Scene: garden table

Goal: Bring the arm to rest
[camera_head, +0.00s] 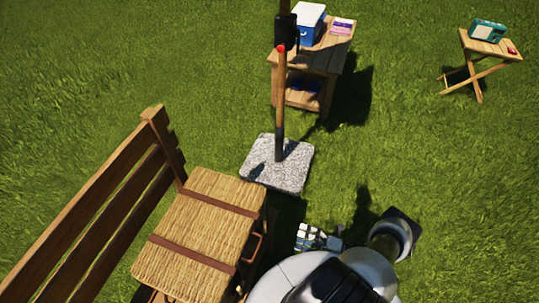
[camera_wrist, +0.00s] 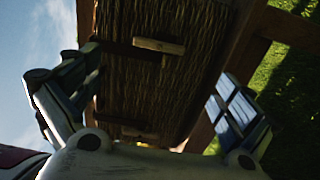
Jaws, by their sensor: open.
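My gripper (camera_head: 319,238) is low in the head view, just right of the wicker hamper, and partly hidden by my arm. In the wrist view my gripper (camera_wrist: 155,95) has its two fingers wide apart, one at the left and one at the right. Nothing is held between them. The wicker hamper (camera_head: 203,222) has two brown straps and a side handle, and its lid looks shut. Its woven side (camera_wrist: 165,75) fills the middle of the wrist view, beyond the fingers. I cannot tell the exact gap to it.
The hamper stands on a slatted wooden bench (camera_head: 92,222). A pole rises from a stone slab (camera_head: 268,165) ahead. A wooden table (camera_head: 325,58) bears a blue and white cooler (camera_head: 311,22). A folding stool (camera_head: 487,47) bears a green radio (camera_head: 488,31).

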